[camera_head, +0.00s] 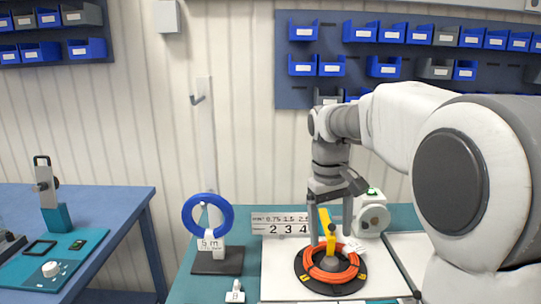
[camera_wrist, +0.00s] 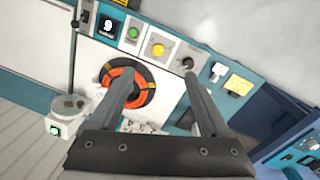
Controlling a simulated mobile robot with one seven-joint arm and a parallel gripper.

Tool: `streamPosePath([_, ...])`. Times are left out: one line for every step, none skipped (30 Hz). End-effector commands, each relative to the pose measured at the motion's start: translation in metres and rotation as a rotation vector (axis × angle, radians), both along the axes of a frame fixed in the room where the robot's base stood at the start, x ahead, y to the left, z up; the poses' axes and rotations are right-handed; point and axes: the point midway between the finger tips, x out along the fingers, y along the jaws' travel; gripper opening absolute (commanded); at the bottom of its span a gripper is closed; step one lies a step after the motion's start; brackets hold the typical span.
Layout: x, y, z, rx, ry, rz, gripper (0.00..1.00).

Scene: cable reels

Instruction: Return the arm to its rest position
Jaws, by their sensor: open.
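My gripper (camera_head: 329,232) hangs in the head view with its two fingers apart, pointing down over an orange cable coil (camera_head: 331,277). The coil lies on a round black reel base with an upright yellow piece (camera_head: 325,229) at its centre. In the wrist view the gripper (camera_wrist: 157,75) is spread with nothing between its fingertips. There the orange coil (camera_wrist: 116,78) lies beyond the left finger, which covers part of it. My arm reaches in from the right of the head view and hides part of the bench.
A blue coil (camera_head: 187,217) hangs on a stand left of the gripper. A grey-white device (camera_head: 374,215) and a number board (camera_head: 268,229) stand behind the reel. Blue bins (camera_head: 385,67) line the wall. A blue table (camera_head: 110,205) is at left.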

Motion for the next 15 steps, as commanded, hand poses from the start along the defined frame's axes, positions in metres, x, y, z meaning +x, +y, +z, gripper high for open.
streamPosePath([-0.014, -0.002, 0.009, 0.006, -0.031, -0.014, 0.81])
streamPosePath([-0.021, -0.003, 0.013, 0.01, -0.047, -0.023, 0.81])
streamPosePath([-0.031, -0.004, 0.017, 0.016, -0.071, -0.036, 0.81])
streamPosePath([-0.039, -0.005, 0.02, 0.021, -0.086, -0.045, 0.81])
streamPosePath([-0.046, -0.005, 0.023, 0.025, -0.103, -0.054, 0.81])
streamPosePath([-0.057, -0.006, 0.026, 0.032, -0.126, -0.066, 0.81])
streamPosePath([-0.064, -0.007, 0.028, 0.037, -0.144, -0.075, 0.81])
streamPosePath([-0.072, -0.008, 0.03, 0.041, -0.159, -0.085, 0.81])
streamPosePath([-0.082, -0.009, 0.032, 0.047, -0.183, -0.097, 0.81])
streamPosePath([-0.09, -0.01, 0.033, 0.052, -0.198, -0.105, 0.81])
streamPosePath([-0.098, -0.01, 0.033, 0.057, -0.216, -0.116, 0.81])
streamPosePath([-0.108, -0.011, 0.034, 0.065, -0.237, -0.129, 0.81])
streamPosePath([-0.116, -0.011, 0.034, 0.07, -0.254, -0.138, 0.81])
streamPosePath([-0.123, -0.012, 0.033, 0.076, -0.27, -0.147, 0.81])
streamPosePath([-0.134, -0.012, 0.032, 0.084, -0.293, -0.161, 0.81])
